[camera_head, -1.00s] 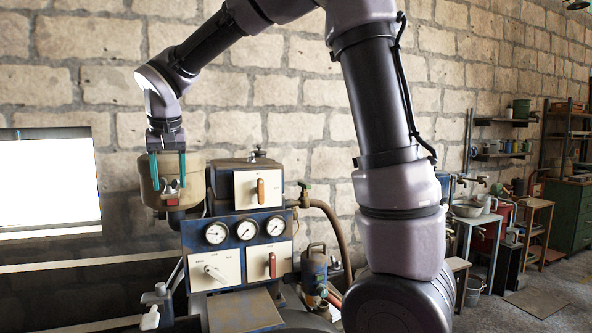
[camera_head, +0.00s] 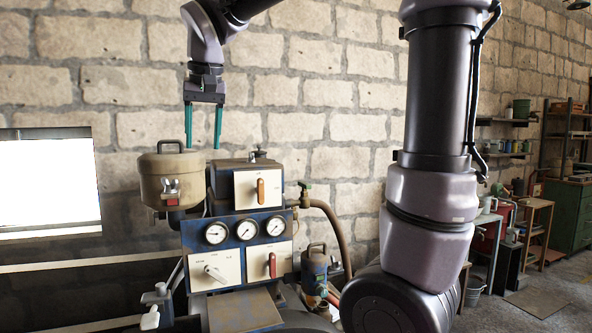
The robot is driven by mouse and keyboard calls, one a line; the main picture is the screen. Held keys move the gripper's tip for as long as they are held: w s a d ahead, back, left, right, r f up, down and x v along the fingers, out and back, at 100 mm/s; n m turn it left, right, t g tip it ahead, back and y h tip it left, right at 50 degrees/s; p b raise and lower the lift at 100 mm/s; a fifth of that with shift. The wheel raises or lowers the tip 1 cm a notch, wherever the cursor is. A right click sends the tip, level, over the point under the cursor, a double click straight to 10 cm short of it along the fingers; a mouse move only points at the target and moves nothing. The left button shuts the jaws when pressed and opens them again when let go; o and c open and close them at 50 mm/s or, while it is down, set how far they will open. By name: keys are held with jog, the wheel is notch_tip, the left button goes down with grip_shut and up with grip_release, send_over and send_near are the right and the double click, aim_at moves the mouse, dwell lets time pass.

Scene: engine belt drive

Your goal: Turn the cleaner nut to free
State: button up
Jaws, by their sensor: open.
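The cleaner is a beige-brown canister (camera_head: 186,172) with a black handle on its lid, on the left of the engine unit. A small silver and red fitting (camera_head: 170,190) on its front looks like the cleaner nut; its exact position is too small to read. My gripper (camera_head: 203,146) points down with its two teal fingers apart and nothing between them. In the picture it is above and to the right of the fitting, its fingertips near the top right edge of the canister. I see no contact, but depth is hard to judge.
The engine panel has three gauges (camera_head: 246,230), an orange-handled switch (camera_head: 261,190), a red-handled switch (camera_head: 272,265) and a pale lever (camera_head: 215,273). A brown hose (camera_head: 333,231) curves on the right. The space by the wall above the unit is clear.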

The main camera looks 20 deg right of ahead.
jog(key=s+d+f+m+t+y, duration=0.1)
jog(key=s+d+f, duration=0.2)
jog(key=s+d, duration=0.3)
jog(key=s+d+f+m+t, duration=0.1)
jog(key=s+d+f+m, duration=0.1)
jog(key=s+d, duration=0.4)
jog(key=shift+s+d+f+y, duration=0.4)
jog(key=shift+d+f, duration=0.35)
jog(key=shift+d, duration=1.5)
notch_tip(320, 180, up, 6)
jog(key=n+g, duration=0.3)
jog(key=n, duration=0.9)
send_over(171, 185)
jog(key=s+d, duration=0.3)
jog(key=s, duration=0.1)
jog(key=shift+m+y, duration=0.3)
jog(key=x, duration=1)
jog(key=shift+w+a, duration=0.1)
jog(key=shift+w, duration=0.35)
grip_shut()
